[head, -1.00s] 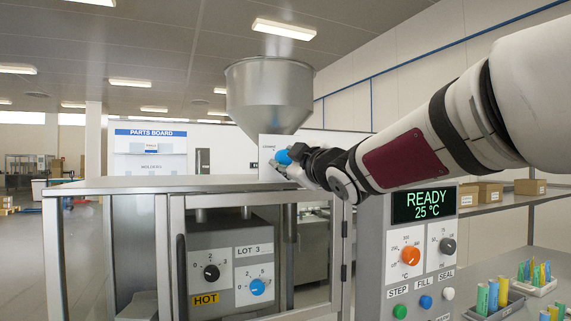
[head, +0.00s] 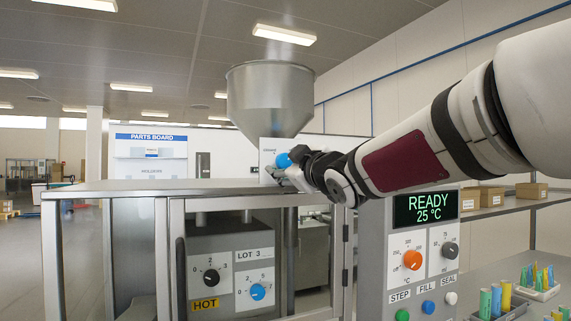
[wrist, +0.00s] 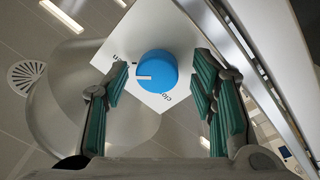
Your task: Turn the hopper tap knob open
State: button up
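The blue tap knob (wrist: 158,66) sits on a white square plate (wrist: 150,28) in the wrist view. A pale pointer mark on its face points left in that view. Partly hidden lettering shows on the plate, left of and below the knob. My gripper (wrist: 160,78) is open, with one teal-padded finger on each side of the knob. Gaps show between the pads and the knob. In the head view the knob (head: 283,160) is at my gripper's tip (head: 289,167), below the steel hopper (head: 270,95). My gripper partly covers the plate there.
A steel-framed cabinet (head: 130,187) stands below my gripper, holding a panel with a black knob (head: 211,277) and another blue knob (head: 257,292). A control box (head: 376,250) reading READY 25 °C stands at right, beneath my arm. Trays with colored tubes lie further right.

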jog(key=v, duration=1.2)
dwell(0.4)
jog(key=s+d+f+m+g+h, duration=0.35)
jog(key=s+d+f, duration=0.2)
jog(key=f, duration=0.25)
jog(key=s+d+f+m+g+h, duration=0.2)
jog(key=s+d+f+m+h, duration=0.3)
jog(key=f, duration=0.3)
jog(key=s+d+f+m+g, duration=0.2)
jog(key=s+f+m+g, duration=0.3)
jog(key=s+f, duration=0.9)
jog(key=s+g+y, duration=0.1)
jog(key=s+g, duration=0.1)
jog(key=s, duration=0.2)
jog(key=shift+d, duration=0.3)
